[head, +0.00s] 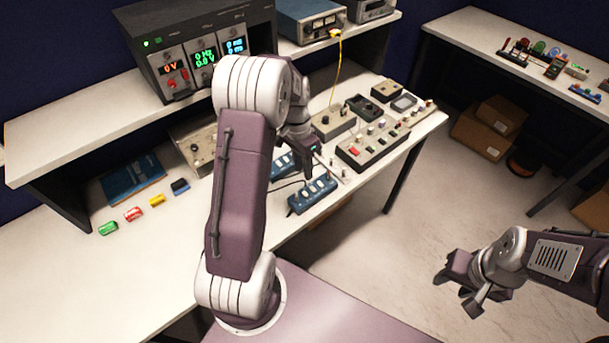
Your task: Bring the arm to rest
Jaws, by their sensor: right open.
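My left arm rises in the middle of the head view and bends over the workbench (70,262). Its gripper (308,168) hangs above the bench, close to the blue power strips, partly hidden behind the arm's own links. Its fingers are too small and dark to tell whether they are apart. My right gripper (458,293) is at the lower right, open and empty, over the floor in front of the bench.
Small coloured blocks (134,214) lie at left. The shelf (60,127) holds instruments. Floor (380,250) is clear beside the right gripper.

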